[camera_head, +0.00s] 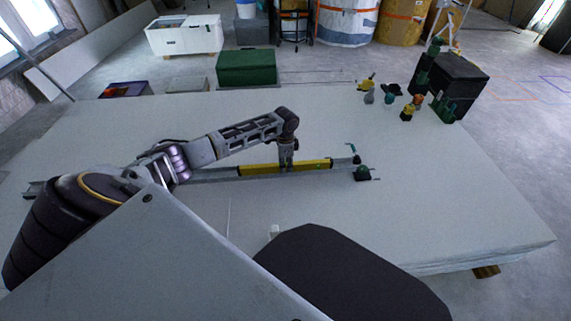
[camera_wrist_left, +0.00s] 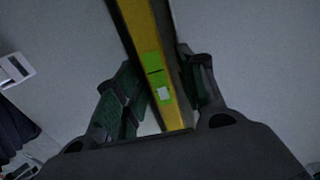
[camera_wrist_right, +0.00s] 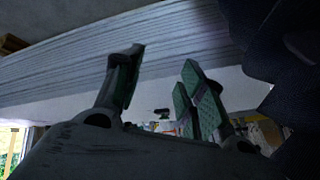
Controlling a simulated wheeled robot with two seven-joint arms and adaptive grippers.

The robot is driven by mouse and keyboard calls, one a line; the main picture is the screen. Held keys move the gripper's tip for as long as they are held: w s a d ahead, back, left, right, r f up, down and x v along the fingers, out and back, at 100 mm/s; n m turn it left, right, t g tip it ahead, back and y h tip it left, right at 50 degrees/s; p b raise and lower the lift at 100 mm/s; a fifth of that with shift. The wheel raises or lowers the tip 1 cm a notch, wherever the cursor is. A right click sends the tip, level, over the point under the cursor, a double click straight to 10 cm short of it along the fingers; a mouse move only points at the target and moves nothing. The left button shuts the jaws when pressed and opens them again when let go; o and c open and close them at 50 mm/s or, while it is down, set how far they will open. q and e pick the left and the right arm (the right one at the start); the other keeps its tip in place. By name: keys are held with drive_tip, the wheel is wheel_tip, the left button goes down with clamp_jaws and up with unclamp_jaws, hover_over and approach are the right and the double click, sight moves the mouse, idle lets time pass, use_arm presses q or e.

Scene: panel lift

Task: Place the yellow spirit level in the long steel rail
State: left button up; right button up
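The yellow spirit level (camera_head: 256,170) lies lengthwise along the long steel rail (camera_head: 215,177) on the stacked white boards. Whether it is fully seated in the channel I cannot tell. My left gripper (camera_head: 287,168) points down over the level's middle. In the left wrist view, the yellow level (camera_wrist_left: 143,40) with its bright green patches runs between my left gripper's fingers (camera_wrist_left: 158,72). The fingers straddle it and look open, with a thin gap at the left finger. My right gripper (camera_wrist_right: 160,65) is open and empty, facing the edge of the board stack.
A small dark green clamp-like piece (camera_head: 362,174) sits by the rail's right end. A black box (camera_head: 459,80), a green tool and small coloured items (camera_head: 389,97) stand at the back right of the boards. A green crate (camera_head: 246,67) stands beyond the far edge. The front right is clear.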

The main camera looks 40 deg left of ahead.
sight(286, 164)
drive_tip(key=shift+f, duration=0.1)
use_arm(q)
drive_tip(key=shift+r+b, duration=0.35)
drive_tip(key=shift+r, duration=0.1)
wheel_tip(286, 164, up, 12)
drive_tip(key=p, duration=0.5)
use_arm(e)
wheel_tip(286, 164, up, 8)
drive_tip(key=d+g+h, duration=0.1)
drive_tip(key=shift+d+n+g, duration=0.2)
drive_tip(key=shift+n+g, duration=0.1)
drive_tip(key=shift+n, duration=0.1)
use_arm(q)
drive_tip(key=shift+d, duration=0.1)
